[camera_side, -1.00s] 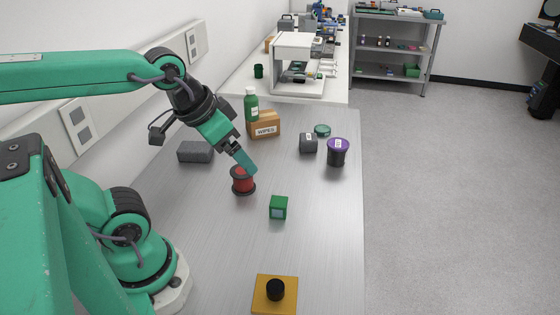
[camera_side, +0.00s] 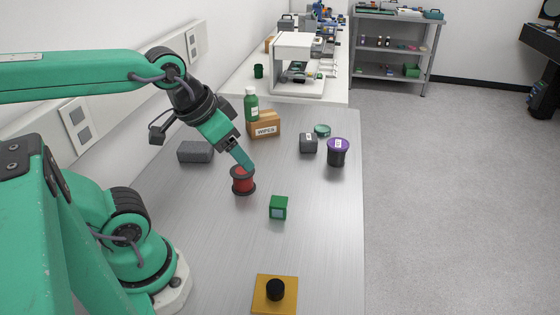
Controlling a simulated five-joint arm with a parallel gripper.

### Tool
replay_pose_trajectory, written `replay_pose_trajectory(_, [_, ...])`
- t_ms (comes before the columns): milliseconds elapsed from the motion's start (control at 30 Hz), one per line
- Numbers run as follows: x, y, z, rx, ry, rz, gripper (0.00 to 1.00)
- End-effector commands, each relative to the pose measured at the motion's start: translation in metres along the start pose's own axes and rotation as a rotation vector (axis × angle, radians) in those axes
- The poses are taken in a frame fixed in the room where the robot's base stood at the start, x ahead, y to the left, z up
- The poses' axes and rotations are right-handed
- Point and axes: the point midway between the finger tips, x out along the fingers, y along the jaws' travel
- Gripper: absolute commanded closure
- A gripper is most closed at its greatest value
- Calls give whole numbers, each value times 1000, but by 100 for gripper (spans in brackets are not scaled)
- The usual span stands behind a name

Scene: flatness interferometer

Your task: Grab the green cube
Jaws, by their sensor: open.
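The gap between the fingers is hard to see from this side.
A yellow block with a black knob (camera_side: 262,302) lies at the front. Behind stand a dark grey block (camera_side: 308,143), a purple-lidded pot (camera_side: 338,153), a wipes box (camera_side: 264,125), a green bottle (camera_side: 251,104) and a grey foam block (camera_side: 195,152). The bench right of the cube is clear.

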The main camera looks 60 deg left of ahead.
Motion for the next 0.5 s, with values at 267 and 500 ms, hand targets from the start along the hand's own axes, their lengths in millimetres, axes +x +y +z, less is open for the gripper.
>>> replay_pose_trajectory(267, [10, -2, -8, 53, -40, -3, 34])
replay_pose_trajectory(500, [36, -6, -23, 177, -124, 2, 34])
